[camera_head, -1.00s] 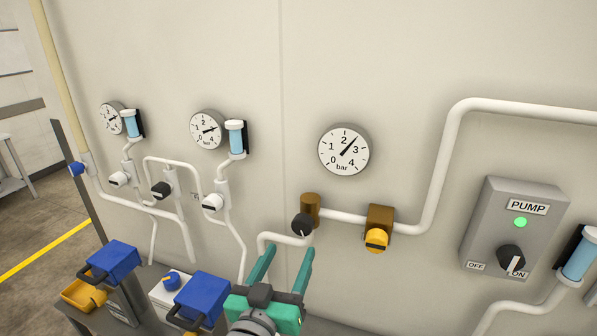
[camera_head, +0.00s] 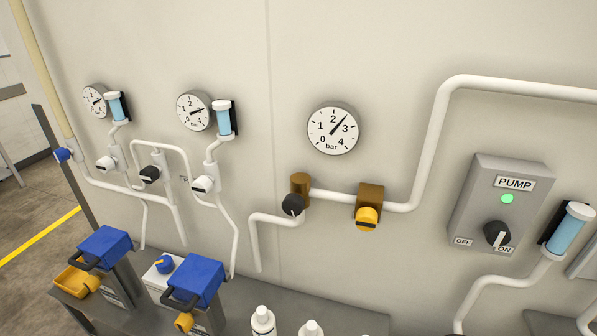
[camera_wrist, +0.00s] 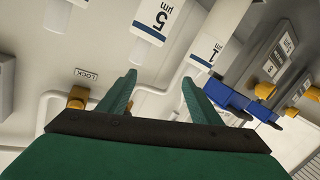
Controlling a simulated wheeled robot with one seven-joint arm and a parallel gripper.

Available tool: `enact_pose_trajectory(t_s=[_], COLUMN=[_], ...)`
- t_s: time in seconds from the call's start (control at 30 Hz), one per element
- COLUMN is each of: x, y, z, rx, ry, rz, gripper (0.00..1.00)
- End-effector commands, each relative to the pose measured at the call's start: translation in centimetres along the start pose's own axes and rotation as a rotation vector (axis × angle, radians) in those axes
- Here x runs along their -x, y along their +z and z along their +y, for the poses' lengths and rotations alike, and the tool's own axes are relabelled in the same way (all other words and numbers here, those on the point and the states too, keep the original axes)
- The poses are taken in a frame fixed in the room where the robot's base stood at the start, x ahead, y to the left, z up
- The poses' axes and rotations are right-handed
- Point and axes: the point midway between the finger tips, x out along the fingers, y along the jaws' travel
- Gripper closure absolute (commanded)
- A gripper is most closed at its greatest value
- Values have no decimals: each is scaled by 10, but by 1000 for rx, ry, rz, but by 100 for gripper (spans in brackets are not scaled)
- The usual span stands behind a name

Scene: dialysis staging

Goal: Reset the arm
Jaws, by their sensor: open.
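My gripper (camera_wrist: 158,80) shows in the wrist view with its two green fingers apart and nothing between them. It is out of the head view. The wrist view appears upside down, with inverted white labels reading 5 µm (camera_wrist: 154,17) and 1 µm (camera_wrist: 207,52) beyond the fingers. I cannot tell how far the fingers are from these.
The head view shows a wall with a pressure gauge (camera_head: 333,128), a brown valve with a yellow knob (camera_head: 367,219) and a pump box (camera_head: 497,205) with a green light. Blue-lidded boxes (camera_head: 195,279) and white bottles (camera_head: 263,320) stand on the grey bench (camera_head: 345,318).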

Motion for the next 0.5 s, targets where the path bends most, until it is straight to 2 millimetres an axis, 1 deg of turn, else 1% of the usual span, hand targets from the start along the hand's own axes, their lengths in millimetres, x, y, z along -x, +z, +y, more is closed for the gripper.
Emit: enact_pose_trajectory(t_s=[0.03, 0.2, 0.3, 0.37, 0.5], x=[14, 58, 85, 102, 143], y=[14, 44, 59, 66, 80], z=[-3, -11, -13, -15, -18], rx=[-9, -60, -97, -123, -188], ry=[-13, -44, -51, -53, -47], rz=[-16, -41, -59, -67, -91], gripper=[42, 42, 42, 42, 42])
